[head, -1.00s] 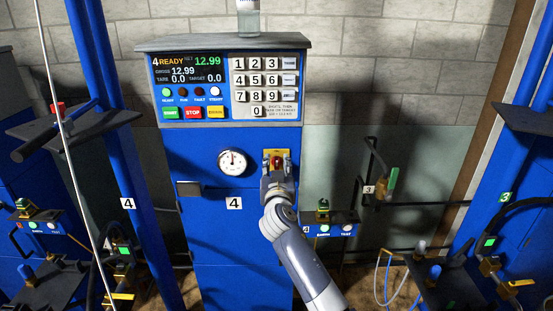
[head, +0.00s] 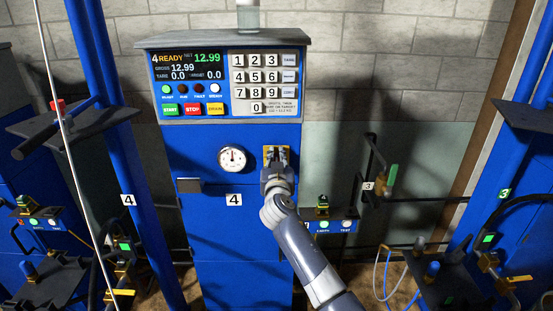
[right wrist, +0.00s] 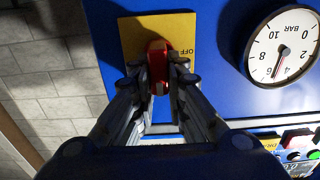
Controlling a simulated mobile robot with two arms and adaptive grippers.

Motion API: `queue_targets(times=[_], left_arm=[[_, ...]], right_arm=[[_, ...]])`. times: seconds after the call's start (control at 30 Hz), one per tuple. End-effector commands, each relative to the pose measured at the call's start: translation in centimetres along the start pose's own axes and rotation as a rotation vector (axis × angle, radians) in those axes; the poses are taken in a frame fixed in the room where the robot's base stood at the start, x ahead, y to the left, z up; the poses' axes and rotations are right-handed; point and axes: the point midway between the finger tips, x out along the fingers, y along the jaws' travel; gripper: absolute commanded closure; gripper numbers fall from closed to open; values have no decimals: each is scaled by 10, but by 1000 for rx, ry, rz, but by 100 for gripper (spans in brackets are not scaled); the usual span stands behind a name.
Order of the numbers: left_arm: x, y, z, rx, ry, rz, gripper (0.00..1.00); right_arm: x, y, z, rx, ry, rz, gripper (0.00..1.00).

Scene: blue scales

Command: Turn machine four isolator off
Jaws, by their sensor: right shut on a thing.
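Machine four is the blue cabinet (head: 232,265) with a "4" label in the middle of the head view. Its isolator is a red knob (right wrist: 157,64) on a yellow plate (right wrist: 128,32), right of the pressure gauge (head: 232,158). "OFF" lettering shows on the plate beside the knob in the right wrist view. My right gripper (head: 276,161) is at the plate. In the right wrist view, its fingers (right wrist: 160,76) are shut on the red knob, one on each side. In the head view the fingers mostly hide the knob. My left gripper is not in view.
Above the isolator is a panel with a lit display (head: 187,67) reading "4 READY" and a keypad (head: 266,78). A small dark shelf (head: 190,186) juts out left of the "4" label. A green-handled valve (head: 391,178) stands to the right.

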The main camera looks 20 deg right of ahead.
Motion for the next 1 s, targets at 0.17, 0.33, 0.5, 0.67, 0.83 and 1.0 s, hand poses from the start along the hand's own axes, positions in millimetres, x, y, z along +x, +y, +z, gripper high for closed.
queue_targets(times=[0.17, 0.33, 0.5, 0.67, 0.83, 1.0], left_arm=[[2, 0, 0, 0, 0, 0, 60], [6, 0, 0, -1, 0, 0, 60], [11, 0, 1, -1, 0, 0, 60], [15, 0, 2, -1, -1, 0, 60], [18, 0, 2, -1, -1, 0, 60], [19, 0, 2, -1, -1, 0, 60]], right_arm=[[0, -1, 1, -25, 0, 0, 100], [0, -2, 1, -97, 0, -1, 100], [0, -5, 2, -223, 0, -2, 100], [0, -8, 3, -372, 0, -1, 100], [0, -10, 4, -535, -1, -1, 100], [0, -13, 6, -699, -1, -1, 100]])
